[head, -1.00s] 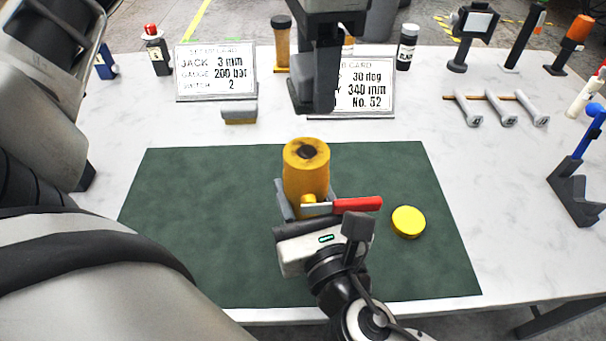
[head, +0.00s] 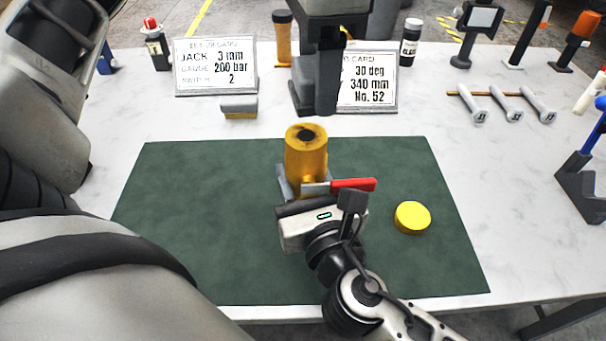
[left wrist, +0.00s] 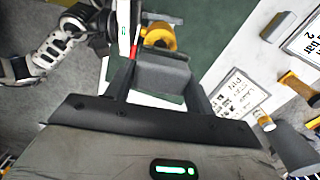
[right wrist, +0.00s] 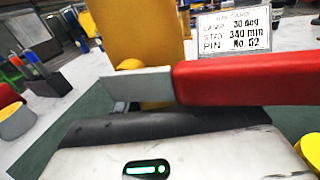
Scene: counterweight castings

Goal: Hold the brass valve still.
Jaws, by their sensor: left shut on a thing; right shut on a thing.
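The brass valve (head: 306,158) stands upright over the green mat, with a dark bore on top and a red-handled lever (head: 352,184) pointing right. It also shows in the left wrist view (left wrist: 158,36) and right wrist view (right wrist: 140,38). My right gripper (head: 306,196) is shut on the valve from the near side, below the lever. Its fingertips are mostly hidden, and I cannot tell whether the valve's base touches the mat. My left gripper (head: 316,98) hangs beyond the valve, apart from it in the head view, shut on a grey block (left wrist: 160,75).
A yellow disc (head: 412,217) lies on the green mat (head: 200,230), right of the valve. Two cards (head: 216,66) (head: 368,78) stand behind. Several grey-headed parts (head: 510,105) lie at right. The mat's left half is mostly clear.

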